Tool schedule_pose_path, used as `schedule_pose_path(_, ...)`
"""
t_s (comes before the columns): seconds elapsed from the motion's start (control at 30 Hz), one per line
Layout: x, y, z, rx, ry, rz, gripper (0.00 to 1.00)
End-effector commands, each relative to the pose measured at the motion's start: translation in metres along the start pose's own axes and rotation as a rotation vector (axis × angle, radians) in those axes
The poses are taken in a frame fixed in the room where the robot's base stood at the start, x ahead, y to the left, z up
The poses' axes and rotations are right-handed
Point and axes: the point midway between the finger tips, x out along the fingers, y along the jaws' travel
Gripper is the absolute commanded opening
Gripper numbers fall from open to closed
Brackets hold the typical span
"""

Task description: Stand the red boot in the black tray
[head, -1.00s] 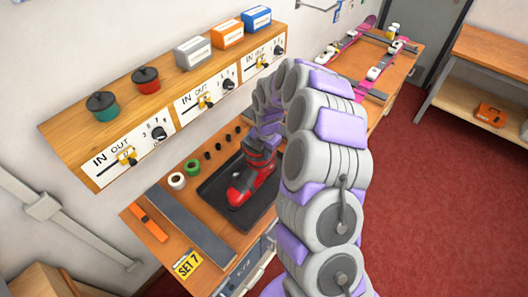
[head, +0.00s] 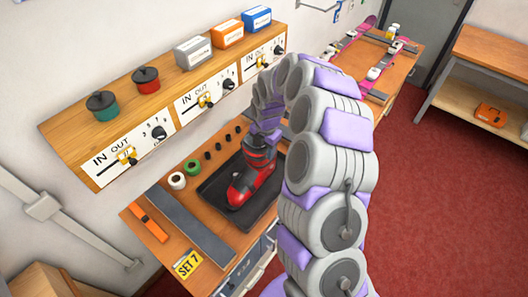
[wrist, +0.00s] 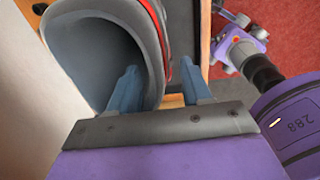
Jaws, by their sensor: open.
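The red boot (head: 249,184) with dark trim stands upright in the black tray (head: 214,187), its toe towards the lower left. My gripper (wrist: 160,70) is open at the boot's top. In the wrist view, the boot's grey cuff (wrist: 90,50) fills the upper left; one blue finger is at the inner side of the cuff wall and the other is outside it, to the right. The cuff wall lies between the fingers with a gap at the right finger. In the head view, the fingertips are hidden at the boot's top.
White and green tape rolls (head: 176,180) and a row of small dark pieces lie left of and behind the tray. A wall shelf (head: 60,132) with pots and boxes hangs above the bench. Skis (head: 372,66) lie on the bench's far end.

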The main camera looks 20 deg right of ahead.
Motion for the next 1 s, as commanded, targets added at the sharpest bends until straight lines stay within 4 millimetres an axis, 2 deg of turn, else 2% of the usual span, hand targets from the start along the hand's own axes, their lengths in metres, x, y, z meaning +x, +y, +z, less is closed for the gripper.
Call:
schedule_pose_path(0.2,-0.046,0.001,0.0,0.0,-0.001,0.003,0.48)
schedule_pose_path(0.4,-0.08,0.001,0.001,0.001,-0.001,0.002,0.48)
schedule_pose_path(0.53,-0.093,0.002,0.001,0.0,-0.002,0.002,0.48)
schedule_pose_path(0.77,-0.101,0.0,-0.002,0.009,0.002,-0.001,0.48)
schedule_pose_path(0.87,-0.112,-0.004,-0.013,0.065,0.011,0.005,0.48)
schedule_pose_path(1.0,-0.142,-0.023,-0.05,0.252,0.031,0.002,0.48)
